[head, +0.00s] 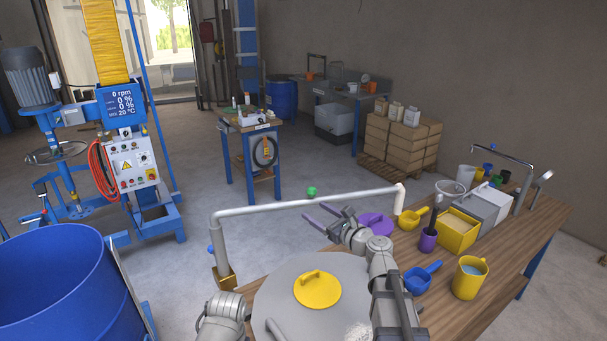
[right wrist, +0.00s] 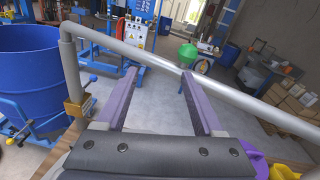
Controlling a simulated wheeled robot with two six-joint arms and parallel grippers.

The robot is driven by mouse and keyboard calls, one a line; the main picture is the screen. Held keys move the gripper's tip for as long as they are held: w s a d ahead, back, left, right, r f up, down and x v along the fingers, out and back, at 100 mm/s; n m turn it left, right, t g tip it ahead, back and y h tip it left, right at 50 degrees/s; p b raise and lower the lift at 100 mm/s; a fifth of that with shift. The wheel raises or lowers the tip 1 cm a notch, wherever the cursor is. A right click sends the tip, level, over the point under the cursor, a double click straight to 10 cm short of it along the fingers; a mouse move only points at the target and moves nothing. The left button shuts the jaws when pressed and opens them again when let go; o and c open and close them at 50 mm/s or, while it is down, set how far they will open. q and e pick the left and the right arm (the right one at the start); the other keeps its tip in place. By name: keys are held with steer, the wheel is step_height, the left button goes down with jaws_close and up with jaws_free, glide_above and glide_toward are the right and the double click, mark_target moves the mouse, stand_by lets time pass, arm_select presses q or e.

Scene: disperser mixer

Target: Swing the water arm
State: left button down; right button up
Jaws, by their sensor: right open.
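The water arm (head: 290,202) is a grey pipe rising from a brass base (head: 225,277) at the table's left edge. It runs level to the right and ends in a downturned spout (head: 400,197). A green knob (head: 312,191) sits on its level part. My right gripper (head: 313,212) is open and empty, its purple fingers just in front of the pipe near the knob. In the right wrist view the pipe (right wrist: 235,92) crosses beyond the fingertips (right wrist: 159,72), and the green knob (right wrist: 187,52) shows near the right finger. Contact cannot be told. My left gripper is out of view.
Yellow and blue scoops, a jug (head: 470,277) and boxes fill the wooden table's right side. A blue drum (head: 60,275) and the mixer stand at left.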

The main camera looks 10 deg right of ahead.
mark_target(315, 193)
steer(key=w+d+r+m, duration=0.1)
steer(key=w+d+r+m+t+h, duration=0.1)
steer(key=d, duration=0.1)
steer(key=shift+m, duration=0.3)
steer(key=x, duration=0.7)
steer(key=shift+w+a, duration=0.1)
steer(key=shift+w, duration=0.1)
steer(key=shift+r, duration=0.1)
steer(key=shift+s, duration=0.1)
jaws_close()
stand_by(0.8)
